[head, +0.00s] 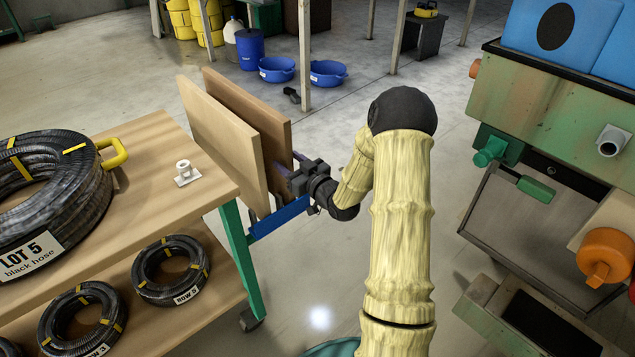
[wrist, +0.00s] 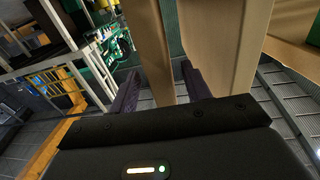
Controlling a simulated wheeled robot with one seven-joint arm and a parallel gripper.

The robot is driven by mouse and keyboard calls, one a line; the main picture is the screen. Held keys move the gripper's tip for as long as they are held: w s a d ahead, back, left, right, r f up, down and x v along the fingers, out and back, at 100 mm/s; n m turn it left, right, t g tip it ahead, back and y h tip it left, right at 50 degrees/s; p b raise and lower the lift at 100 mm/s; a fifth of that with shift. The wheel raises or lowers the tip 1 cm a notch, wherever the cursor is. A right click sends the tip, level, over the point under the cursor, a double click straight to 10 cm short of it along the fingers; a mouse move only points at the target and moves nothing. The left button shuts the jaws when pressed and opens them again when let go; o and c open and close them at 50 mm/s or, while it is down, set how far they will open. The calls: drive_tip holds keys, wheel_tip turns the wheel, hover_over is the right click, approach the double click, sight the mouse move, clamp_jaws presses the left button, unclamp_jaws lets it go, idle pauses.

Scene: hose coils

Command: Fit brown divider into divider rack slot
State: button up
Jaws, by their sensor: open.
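The brown divider (head: 250,115) is an upright flat board at the bench's end, in the head view. A lighter tan board (head: 222,140) stands beside it on the left, with a gap between them. A blue rack part (head: 279,218) shows below the boards; the slot and the divider's lower edge are hidden. My gripper (head: 296,180) is at the divider's near edge, low down. In the wrist view, the open fingers (wrist: 160,85) stand on either side of a board edge (wrist: 152,50), with the second board (wrist: 222,45) to the right. I cannot tell whether they touch.
The wooden bench (head: 150,165) on the left holds a large black hose coil (head: 50,190) and a small white fitting (head: 185,172). Smaller coils (head: 170,270) lie on its lower shelf. A green machine (head: 560,110) stands at the right. Floor between is open.

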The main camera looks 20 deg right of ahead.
drive_tip(key=v, duration=1.2)
drive_tip(key=shift+s, duration=0.35)
idle(1.0)
drive_tip(key=s+a+r+m+g+h, duration=0.1)
drive_tip(key=s+a+m+g+h, duration=0.15)
drive_tip(key=s+a+g, duration=0.4)
drive_tip(key=s+a+m+g+h, duration=0.1)
drive_tip(key=s+a+g+h, duration=0.25)
drive_tip(key=s+g, duration=0.6)
wheel_tip(320, 180, up, 26)
drive_tip(key=s+t+p, duration=0.1)
drive_tip(key=p, duration=2.5)
drive_tip(key=shift+s+a, duration=0.25)
drive_tip(key=shift+a, duration=0.1)
